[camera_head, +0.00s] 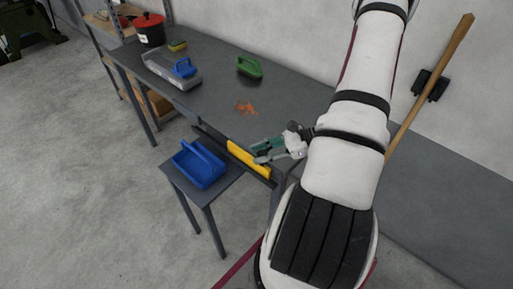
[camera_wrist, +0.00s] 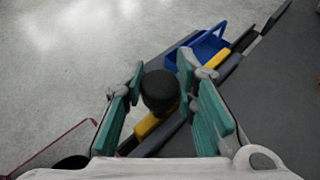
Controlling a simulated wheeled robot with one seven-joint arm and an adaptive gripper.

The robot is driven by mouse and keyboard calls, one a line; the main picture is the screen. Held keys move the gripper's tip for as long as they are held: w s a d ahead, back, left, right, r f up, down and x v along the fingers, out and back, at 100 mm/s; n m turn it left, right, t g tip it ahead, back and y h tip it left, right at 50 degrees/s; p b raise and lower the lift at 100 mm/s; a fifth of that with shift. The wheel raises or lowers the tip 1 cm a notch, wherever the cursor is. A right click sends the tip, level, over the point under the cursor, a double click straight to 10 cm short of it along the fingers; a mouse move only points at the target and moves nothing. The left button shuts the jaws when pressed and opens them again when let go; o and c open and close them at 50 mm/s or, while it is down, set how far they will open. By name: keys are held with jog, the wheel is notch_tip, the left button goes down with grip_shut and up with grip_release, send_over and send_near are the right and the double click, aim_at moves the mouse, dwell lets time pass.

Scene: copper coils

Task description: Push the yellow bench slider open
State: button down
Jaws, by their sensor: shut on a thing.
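The yellow bench slider (camera_head: 240,154) is a long bar along the front edge of the grey workbench. In the wrist view the yellow bar (camera_wrist: 216,59) runs diagonally, with its middle hidden behind a round dark knob (camera_wrist: 160,90). My gripper (camera_head: 262,153) is at the right part of the slider, at the bench edge. In the wrist view its green fingers (camera_wrist: 161,72) are on both sides of the knob and shut on it. The knob is hidden in the head view.
A blue basket (camera_head: 199,165) sits on a low stand (camera_head: 218,190) just in front of the slider. On the workbench (camera_head: 215,80) are a green-handled brush (camera_head: 249,66), orange scraps (camera_head: 246,108), a grey tray with a blue-handled tool (camera_head: 184,68), and a red pot (camera_head: 149,30).

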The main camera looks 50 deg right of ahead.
jog(key=shift+s, duration=0.25)
jog(key=c, duration=1.3)
grip_release()
jog(key=shift+d, duration=0.1)
jog(key=v, duration=1.2)
jog(key=shift+s, duration=0.1)
jog(key=shift+r, duration=0.1)
jog(key=w+a+r+n+g+h, duration=0.2)
jog(key=w+a+r+n+g, duration=0.2)
jog(key=a+r+n, duration=0.35)
jog(key=w+a+r+n+g+h, duration=0.1)
jog(key=w+a+r+n+g, duration=0.25)
jog(key=a+r+n, duration=0.35)
jog(key=s+a+r+n+t+h, duration=0.1)
jog(key=s+a+r+n+h, duration=0.1)
jog(key=a+r+n, duration=0.2)
jog(key=s+a+r+n+t+h, duration=0.1)
jog(key=a+r+n+h, duration=0.1)
jog(key=a+r+n, duration=0.2)
jog(key=s+a+r+n+t+h, duration=0.1)
jog(key=s+a+r+n+h, duration=0.1)
jog(key=a+r, duration=0.4)
jog(key=shift+s+a+n+t+h, duration=0.15)
jog(key=shift+n+t+h, duration=0.1)
jog(key=shift+n, duration=0.3)
jog(key=shift+s+a+n+t+h, duration=0.1)
jog(key=shift+s+n+h, duration=0.15)
jog(key=shift+n, duration=0.25)
